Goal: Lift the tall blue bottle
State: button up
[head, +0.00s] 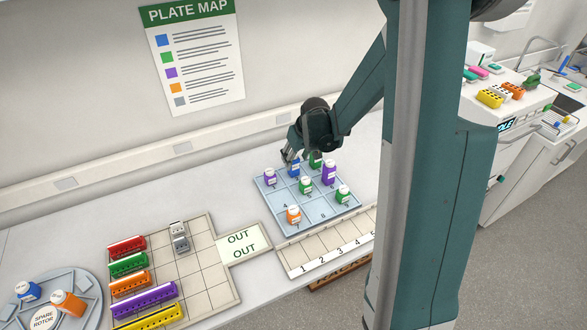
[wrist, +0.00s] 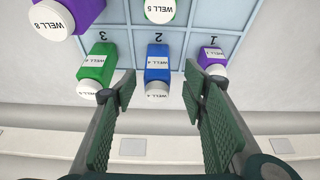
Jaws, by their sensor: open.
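A blue bottle (head: 294,171) with a white cap stands in the back row of the pale blue tray (head: 323,225). In the wrist view the blue bottle (wrist: 158,62) is in the column marked 2, with its cap toward me. My gripper (wrist: 160,90) is open, its two green padded fingers on either side of the cap, with gaps on both sides. In the head view my gripper (head: 290,157) is right at the blue bottle and partly covers its top. I cannot tell how far down the fingers reach.
A green bottle (wrist: 98,68) and a purple bottle (wrist: 210,62) stand close on either side. More bottles fill other tray cells. Another blue bottle (head: 28,290) lies on the spare rotor (head: 85,312). A rack with coloured strips (head: 195,262) is left of the tray; the wall is behind.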

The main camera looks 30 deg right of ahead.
jog(key=shift+x, duration=1.1)
jog(key=shift+w+f, duration=0.15)
jog(key=shift+d+x, duration=0.2)
jog(key=shift+x, duration=2.2)
jog(key=shift+w, duration=0.1)
jog(key=c, duration=1)
